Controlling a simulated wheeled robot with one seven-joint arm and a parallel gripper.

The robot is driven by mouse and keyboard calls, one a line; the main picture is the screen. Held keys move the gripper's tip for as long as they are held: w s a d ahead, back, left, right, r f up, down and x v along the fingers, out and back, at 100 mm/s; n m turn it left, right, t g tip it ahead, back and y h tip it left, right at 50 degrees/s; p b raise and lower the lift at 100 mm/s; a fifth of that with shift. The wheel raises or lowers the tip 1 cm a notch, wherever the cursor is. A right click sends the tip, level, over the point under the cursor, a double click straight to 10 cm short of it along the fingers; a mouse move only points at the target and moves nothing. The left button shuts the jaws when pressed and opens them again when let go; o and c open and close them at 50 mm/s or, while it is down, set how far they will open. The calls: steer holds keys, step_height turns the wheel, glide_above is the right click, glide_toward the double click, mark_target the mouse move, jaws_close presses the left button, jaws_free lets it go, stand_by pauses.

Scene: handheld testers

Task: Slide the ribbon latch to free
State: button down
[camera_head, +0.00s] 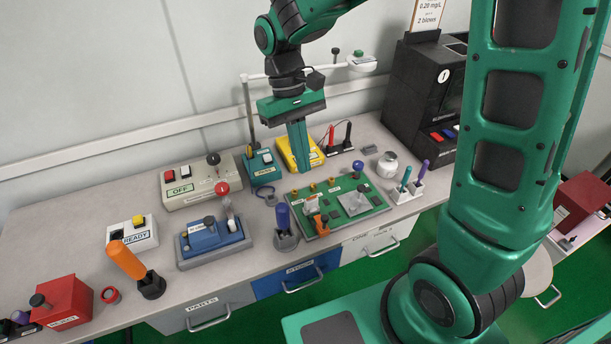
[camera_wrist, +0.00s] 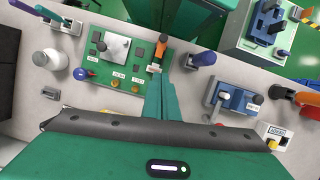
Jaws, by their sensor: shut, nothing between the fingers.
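The green board (camera_head: 337,223) lies on the bench and carries an orange lever piece (camera_head: 311,204) on its left part and a grey square block with a knob (camera_head: 355,201) on its right part. I take the orange piece for the ribbon latch, but its label is too small to read. In the wrist view the orange piece (camera_wrist: 163,46) stands at the board's edge (camera_wrist: 88,52). My gripper (camera_head: 299,146) is shut and empty, pointing down above the back of the bench, apart from the board. In the wrist view its fingers (camera_wrist: 161,88) point toward the orange piece.
A blue tester (camera_head: 212,238) is further left. A yellow box (camera_head: 300,157) and a teal box (camera_head: 263,168) stand behind. A white jar (camera_head: 387,164) is on the right.

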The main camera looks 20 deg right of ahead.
steer(key=shift+v, duration=1.05)
steer(key=s+d+r+m+t, duration=0.1)
steer(key=s+d+r+m, duration=0.2)
steer(key=d, duration=0.5)
steer(key=s+d+m+t, duration=0.1)
steer(key=s+d+m, duration=0.1)
steer(key=s+d, duration=0.5)
steer(key=s+d+f+m+t+y, duration=0.1)
steer(key=s+d+m, duration=0.3)
steer(key=s+d, duration=0.5)
steer(key=shift+s+f, duration=0.15)
steer(key=shift+s, duration=0.05)
steer(key=shift+d, duration=0.1)
